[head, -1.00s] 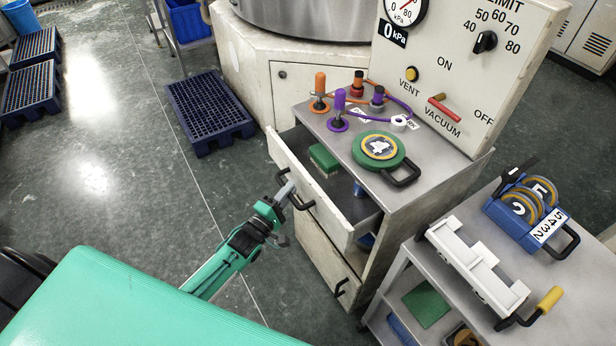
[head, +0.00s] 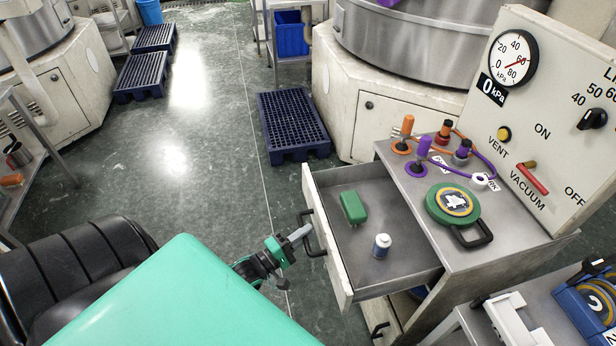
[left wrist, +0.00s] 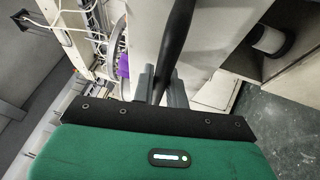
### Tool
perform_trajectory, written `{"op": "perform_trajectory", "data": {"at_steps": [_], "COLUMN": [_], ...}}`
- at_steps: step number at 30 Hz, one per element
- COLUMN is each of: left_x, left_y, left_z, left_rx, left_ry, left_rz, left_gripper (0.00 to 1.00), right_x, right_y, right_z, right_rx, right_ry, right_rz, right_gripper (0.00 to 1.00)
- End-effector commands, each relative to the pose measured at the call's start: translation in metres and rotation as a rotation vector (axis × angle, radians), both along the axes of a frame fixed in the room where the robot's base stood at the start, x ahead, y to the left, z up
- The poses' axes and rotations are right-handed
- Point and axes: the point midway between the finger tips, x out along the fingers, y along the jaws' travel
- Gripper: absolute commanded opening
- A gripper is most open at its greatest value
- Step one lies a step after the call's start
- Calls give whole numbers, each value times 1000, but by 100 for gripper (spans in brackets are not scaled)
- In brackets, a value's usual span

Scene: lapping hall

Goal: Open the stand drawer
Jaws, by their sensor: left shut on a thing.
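The stand drawer (head: 402,262) is pulled well out of the grey-topped stand (head: 408,188), and its inside shows. My left gripper (head: 305,234) is at the black drawer handle (head: 318,251) on the pale drawer front. In the left wrist view my left gripper (left wrist: 160,85) is shut on the dark handle bar (left wrist: 176,32), which runs between its fingers. My right gripper is not in view.
A green round tool (head: 453,204) and orange and purple fittings stand on the stand top beside the vacuum panel (head: 545,130). A second drawer handle (head: 379,329) shows below. A cart (head: 535,295) is at lower right. The floor left of the drawer is clear.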

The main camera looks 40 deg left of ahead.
Motion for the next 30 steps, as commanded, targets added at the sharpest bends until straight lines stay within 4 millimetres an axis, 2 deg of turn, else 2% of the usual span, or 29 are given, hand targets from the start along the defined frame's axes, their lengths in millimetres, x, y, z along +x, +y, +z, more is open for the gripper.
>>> {"op": "perform_trajectory", "data": {"at_steps": [6, 7, 9, 10, 18, 22, 26, 30], "left_x": [0, 0, 0, 0, 0, -7, -25, -51], "left_y": [0, 0, 0, 0, 0, 2, 6, 14], "left_z": [0, 0, 0, 0, -1, -3, -7, -13], "left_rx": [1, 0, 0, 0, 0, 1, -1, 1], "left_ry": [1, 1, 1, 1, 0, 2, 3, 4], "left_rz": [0, 0, 0, 0, 0, 0, -1, 0], "left_gripper": [0, 20, 34, 36, 36, 36, 36, 36], "right_x": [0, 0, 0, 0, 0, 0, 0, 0], "right_y": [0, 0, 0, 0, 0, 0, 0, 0], "right_z": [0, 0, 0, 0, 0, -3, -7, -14], "right_rx": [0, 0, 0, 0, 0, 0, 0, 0], "right_ry": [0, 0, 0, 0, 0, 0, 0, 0], "right_rz": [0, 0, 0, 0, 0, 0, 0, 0], "right_gripper": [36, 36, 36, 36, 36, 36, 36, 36]}}
